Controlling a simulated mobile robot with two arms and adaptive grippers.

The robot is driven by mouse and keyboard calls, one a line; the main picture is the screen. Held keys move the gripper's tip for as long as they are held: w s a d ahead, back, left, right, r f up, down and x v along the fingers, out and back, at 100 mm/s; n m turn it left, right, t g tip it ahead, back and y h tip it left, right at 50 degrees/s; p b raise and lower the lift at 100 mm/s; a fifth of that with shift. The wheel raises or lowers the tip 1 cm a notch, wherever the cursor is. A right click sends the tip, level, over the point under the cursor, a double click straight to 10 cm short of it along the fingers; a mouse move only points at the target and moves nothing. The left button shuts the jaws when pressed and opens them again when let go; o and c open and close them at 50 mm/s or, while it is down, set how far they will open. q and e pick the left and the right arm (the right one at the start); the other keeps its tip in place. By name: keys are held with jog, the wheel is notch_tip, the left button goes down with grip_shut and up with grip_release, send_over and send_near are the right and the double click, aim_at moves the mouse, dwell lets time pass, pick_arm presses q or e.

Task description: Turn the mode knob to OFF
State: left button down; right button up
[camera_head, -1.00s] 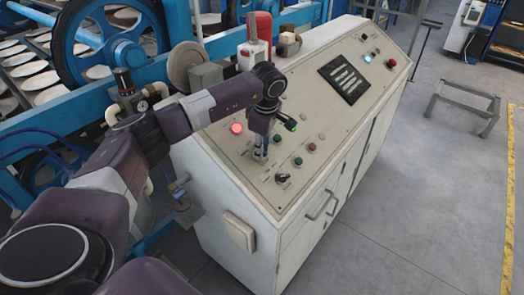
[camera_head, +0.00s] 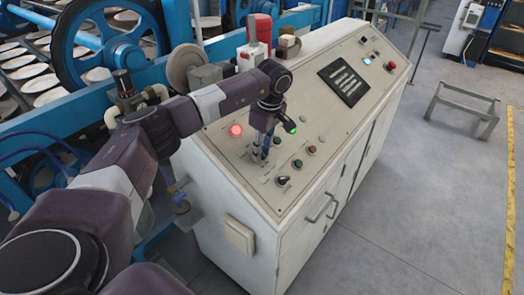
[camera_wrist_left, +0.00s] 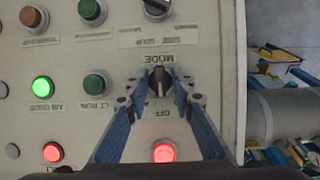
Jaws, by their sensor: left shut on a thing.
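The mode knob (camera_wrist_left: 159,82) is a black knob on the panel, with a MODE label above it and an OFF label below it in the wrist view. Its ridge runs roughly up and down in that view; I cannot tell which end points. My left gripper (camera_head: 259,157) reaches down to the sloping panel in the head view. In the wrist view its two blue fingers lie on either side of the knob, shut on it. In the head view the gripper hides the knob. My right gripper is not in view.
The control panel (camera_head: 318,123) has several buttons and lamps close around the gripper. A second black knob (camera_head: 283,180) sits nearer the front edge. A green-lit button (camera_wrist_left: 42,88) and a red-lit lamp (camera_wrist_left: 163,152) show in the wrist view. Blue machinery (camera_head: 85,45) stands at the left.

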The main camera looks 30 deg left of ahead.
aim_at(266, 157)
pick_arm(q)
jog(key=c, duration=2)
grip_release()
jog(key=r, duration=0.4)
jog(key=d+r, duration=0.1)
jog(key=r, duration=0.7)
jog(key=shift+d, duration=0.35)
